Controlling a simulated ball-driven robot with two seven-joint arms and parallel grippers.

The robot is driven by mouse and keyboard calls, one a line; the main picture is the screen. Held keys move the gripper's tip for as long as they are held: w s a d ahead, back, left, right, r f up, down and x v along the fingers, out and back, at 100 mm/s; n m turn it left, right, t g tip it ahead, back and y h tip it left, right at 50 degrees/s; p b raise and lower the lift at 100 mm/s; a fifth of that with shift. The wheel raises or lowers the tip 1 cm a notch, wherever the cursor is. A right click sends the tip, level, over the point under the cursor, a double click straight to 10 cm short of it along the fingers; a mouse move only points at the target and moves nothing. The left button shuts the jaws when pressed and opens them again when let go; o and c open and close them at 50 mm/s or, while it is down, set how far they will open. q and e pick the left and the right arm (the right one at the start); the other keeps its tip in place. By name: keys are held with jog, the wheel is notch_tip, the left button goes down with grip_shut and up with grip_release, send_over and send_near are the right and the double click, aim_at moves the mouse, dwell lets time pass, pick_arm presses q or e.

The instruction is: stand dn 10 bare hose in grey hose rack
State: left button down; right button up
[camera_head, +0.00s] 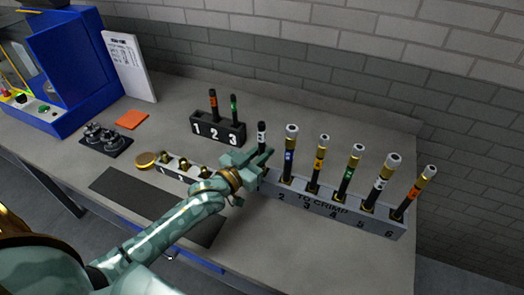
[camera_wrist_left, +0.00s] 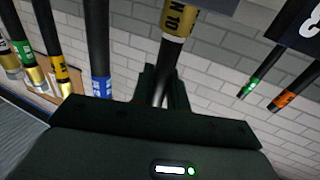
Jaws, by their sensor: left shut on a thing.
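The bare DN 10 hose (camera_head: 262,136) is a black tube with a pale lettered band near its top and no fitting. My left gripper (camera_head: 260,160) is shut on it and holds it about upright at the left end of the grey hose rack (camera_head: 335,212), marked TO CRIMP. The hose's lower end is hidden, so I cannot tell whether it is in slot 1. In the left wrist view the hose (camera_wrist_left: 178,22) shows its band, and the gripper (camera_wrist_left: 162,88) closes around the dark tube. My right gripper is not in view.
Several banded hoses with metal ends, such as the blue-banded one (camera_head: 289,155), fill the grey rack's other slots. A black rack (camera_head: 217,130) behind holds orange- and green-banded hoses. A small numbered fitting rack (camera_head: 172,180) stands left of my gripper. Open table lies behind the grey rack.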

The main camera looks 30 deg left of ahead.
pick_arm(q)
jog(key=shift+f+b, duration=0.6)
jog(key=shift+f, duration=0.45)
jog(key=c, duration=1.3)
grip_release()
jog(key=p+v, duration=0.1)
jog(key=v, duration=1.5)
jog(key=shift+s, duration=0.15)
jog(key=shift+s+f, duration=0.1)
jog(key=shift+f, duration=0.05)
